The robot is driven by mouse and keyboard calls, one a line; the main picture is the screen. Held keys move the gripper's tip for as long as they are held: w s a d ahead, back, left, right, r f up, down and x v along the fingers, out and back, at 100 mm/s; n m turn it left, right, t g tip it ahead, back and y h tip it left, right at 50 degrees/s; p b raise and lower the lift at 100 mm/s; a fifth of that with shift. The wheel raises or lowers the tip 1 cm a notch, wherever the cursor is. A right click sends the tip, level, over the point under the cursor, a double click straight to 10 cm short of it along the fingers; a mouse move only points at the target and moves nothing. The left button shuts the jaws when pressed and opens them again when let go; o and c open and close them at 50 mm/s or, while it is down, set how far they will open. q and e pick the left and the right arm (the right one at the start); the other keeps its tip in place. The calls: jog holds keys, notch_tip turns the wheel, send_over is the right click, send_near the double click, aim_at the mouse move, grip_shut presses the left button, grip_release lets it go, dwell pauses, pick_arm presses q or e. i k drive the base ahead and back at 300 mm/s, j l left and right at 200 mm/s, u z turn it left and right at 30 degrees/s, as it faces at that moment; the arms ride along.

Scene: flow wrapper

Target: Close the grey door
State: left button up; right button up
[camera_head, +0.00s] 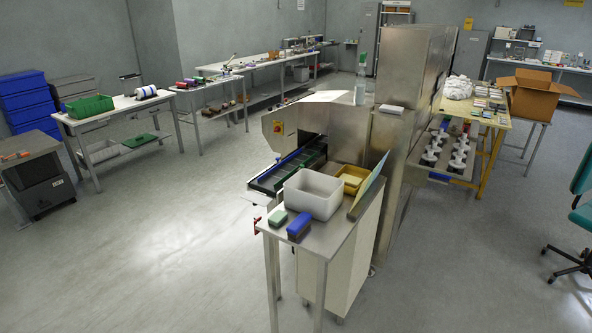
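No door stands plainly open in this view, and I cannot tell which surface is the grey door. The flow wrapper's tall grey metal cabinet (404,75) stands right of centre, with a lower metal housing (350,128) beside it. A tall grey locker (368,25) stands at the back wall, and another grey cabinet (468,55) stands farther right. Both are small in the picture, and their doors look shut or are too small to judge. Neither of my grippers is in view.
A metal table (335,232) in front holds a white bin (313,194), a yellow tray (354,177) and blue and green blocks. A wooden table (505,121) with a cardboard box (535,95) nearby and a green chair (582,215) are right. The left floor is open.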

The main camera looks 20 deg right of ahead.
aim_at(263, 201)
jog(key=z, duration=1.55)
jog(key=i+j, duration=0.2)
jog(key=j, duration=0.25)
jog(key=i+j, duration=0.15)
jog(key=j, duration=0.3)
jog(key=i+j, duration=0.2)
jog(key=j, duration=0.2)
jog(key=i+j, duration=0.2)
jog(key=j, duration=0.25)
jog(key=i+j, duration=0.15)
jog(key=j, duration=0.3)
jog(key=i+j+z, duration=0.1)
jog(key=j, duration=0.35)
jog(key=i+j, duration=0.3)
jog(key=j, duration=0.15)
jog(key=i+j, duration=0.15)
jog(key=j, duration=0.3)
